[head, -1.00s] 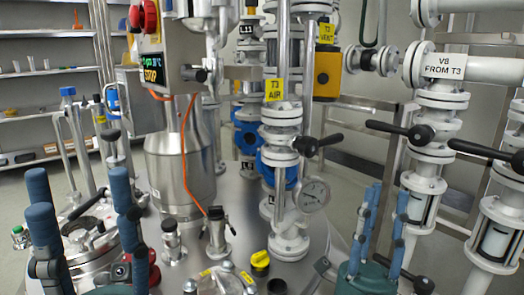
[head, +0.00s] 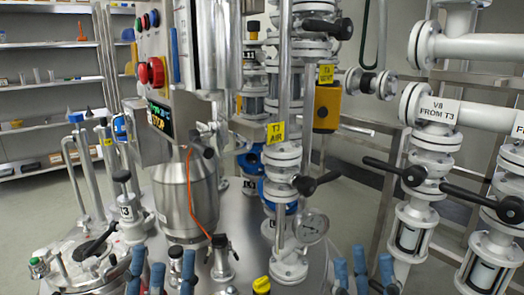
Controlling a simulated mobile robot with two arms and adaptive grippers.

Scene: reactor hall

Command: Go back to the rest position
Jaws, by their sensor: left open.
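My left gripper (head: 160,272) is at the bottom edge, left of centre. Its blue fingers are spread apart with nothing seen between them; its palm is cut off by the frame edge. My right gripper (head: 362,268) is at the bottom edge, right of centre. Its blue fingers also stand apart and look empty, with the palm out of frame. Both appear in front of the steel vessel top (head: 240,262). The pressure gauge (head: 312,226) shows above and left of the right gripper.
A control box with buttons and a small display (head: 160,118) and a steel canister (head: 186,195) stand left of centre. Shelves (head: 48,90) line the left wall.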

